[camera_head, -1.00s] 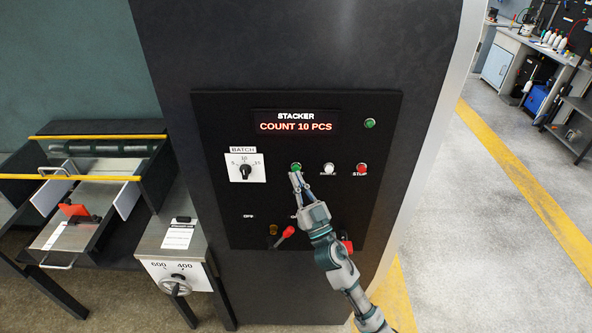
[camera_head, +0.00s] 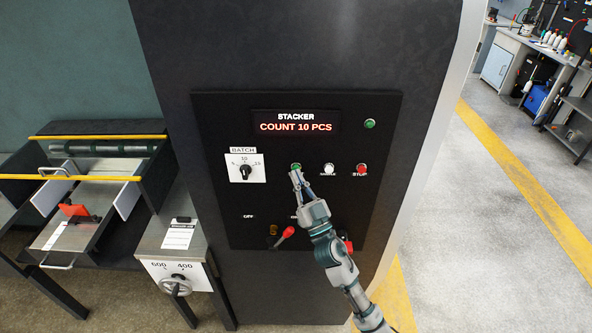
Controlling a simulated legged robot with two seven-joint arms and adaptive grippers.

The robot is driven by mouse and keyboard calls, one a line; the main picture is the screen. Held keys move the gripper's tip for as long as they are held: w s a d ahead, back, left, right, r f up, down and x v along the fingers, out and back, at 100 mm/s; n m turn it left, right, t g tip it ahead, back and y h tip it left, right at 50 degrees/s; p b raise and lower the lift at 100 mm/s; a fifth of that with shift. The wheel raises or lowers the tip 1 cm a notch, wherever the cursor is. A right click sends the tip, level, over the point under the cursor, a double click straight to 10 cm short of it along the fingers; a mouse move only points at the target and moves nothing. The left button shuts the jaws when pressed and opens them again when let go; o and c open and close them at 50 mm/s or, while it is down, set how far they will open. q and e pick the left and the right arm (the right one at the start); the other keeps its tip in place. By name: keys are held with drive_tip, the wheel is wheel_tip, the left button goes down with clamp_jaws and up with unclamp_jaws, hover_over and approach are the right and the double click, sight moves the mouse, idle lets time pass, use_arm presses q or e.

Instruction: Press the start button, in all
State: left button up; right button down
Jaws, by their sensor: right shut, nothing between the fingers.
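The green button (camera_head: 296,167) sits in the row of buttons on the black stacker panel (camera_head: 225,125); its label is hidden behind my gripper. My right gripper (camera_head: 296,174) is shut and empty, its fingertips just at the lower edge of the green button. I cannot tell whether they touch it. A white button (camera_head: 329,169) and a red button marked STOP (camera_head: 361,169) are to its right. The display (camera_head: 296,122) reads "STACKER COUNT 10 PCS". My left gripper is not in view.
A green lamp (camera_head: 369,123) is at the panel's upper right. The batch knob (camera_head: 246,171) is left of the buttons. A red-handled lever (camera_head: 285,234) sticks out below, left of my arm. A feeder table (camera_head: 60,237) and a handwheel (camera_head: 176,286) stand at left.

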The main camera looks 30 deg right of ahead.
drive_tip(key=shift+w+d, duration=0.35)
drive_tip(key=shift+w, duration=0.15)
idle(0.9)
drive_tip(key=shift+s+a, duration=0.55)
drive_tip(key=shift+s, duration=0.35)
drive_tip(key=shift+s+a+p, duration=0.15)
drive_tip(key=shift+s+a, duration=0.3)
drive_tip(key=shift+s, duration=0.25)
drive_tip(key=shift+s+a+p, duration=0.2)
drive_tip(key=shift+s+a, duration=0.25)
drive_tip(key=shift+s, duration=0.25)
drive_tip(key=shift+s+a+p, duration=0.15)
drive_tip(key=shift+s+a, duration=0.3)
drive_tip(key=shift+s, duration=0.25)
